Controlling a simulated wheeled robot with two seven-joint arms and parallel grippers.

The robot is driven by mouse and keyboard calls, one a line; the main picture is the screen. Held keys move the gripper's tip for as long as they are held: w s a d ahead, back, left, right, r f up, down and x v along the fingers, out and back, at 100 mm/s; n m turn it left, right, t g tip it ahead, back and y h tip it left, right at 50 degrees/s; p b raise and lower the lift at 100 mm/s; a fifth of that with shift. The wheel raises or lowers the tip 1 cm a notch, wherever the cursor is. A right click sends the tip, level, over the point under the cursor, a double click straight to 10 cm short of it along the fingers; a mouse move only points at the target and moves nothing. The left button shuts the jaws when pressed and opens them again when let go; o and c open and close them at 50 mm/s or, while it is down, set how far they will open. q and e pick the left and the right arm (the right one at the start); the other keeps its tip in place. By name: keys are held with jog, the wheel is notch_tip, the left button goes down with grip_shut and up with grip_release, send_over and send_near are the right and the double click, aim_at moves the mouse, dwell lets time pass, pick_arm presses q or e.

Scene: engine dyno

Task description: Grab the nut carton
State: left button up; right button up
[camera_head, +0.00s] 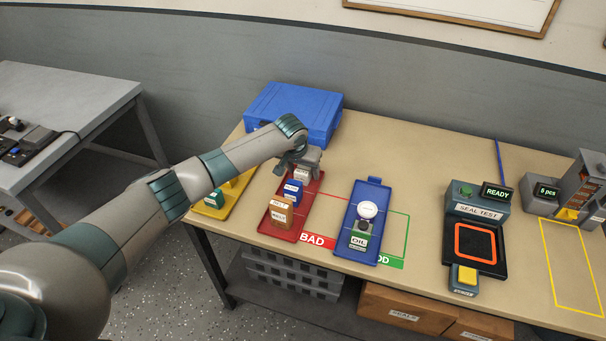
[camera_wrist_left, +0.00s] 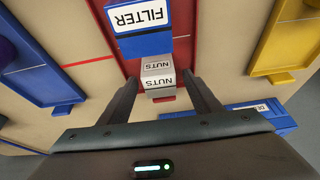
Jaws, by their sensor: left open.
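The nut carton (camera_wrist_left: 157,72) is a small white and grey box labelled NUTS, standing on the red tray (camera_wrist_left: 185,50). In the head view the nut carton (camera_head: 302,174) shows partly, at the far end of the red tray (camera_head: 315,192), with my gripper over it. My left gripper (camera_head: 300,163) is open and points down at the carton. In the left wrist view the carton lies between the lines of the two open fingers (camera_wrist_left: 158,86), close to their tips. I cannot tell whether the fingers touch it.
A blue FILTER box (camera_wrist_left: 141,30) stands beside the carton, with a brown box (camera_head: 281,213) nearer the front. A large blue case (camera_head: 295,110) stands behind. A yellow tray (camera_head: 238,192) is left, and a blue tray (camera_head: 371,195) right.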

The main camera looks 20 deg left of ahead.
aim_at(305, 170)
pick_arm(q)
jog(key=c, duration=1.3)
jog(key=shift+r, duration=0.1)
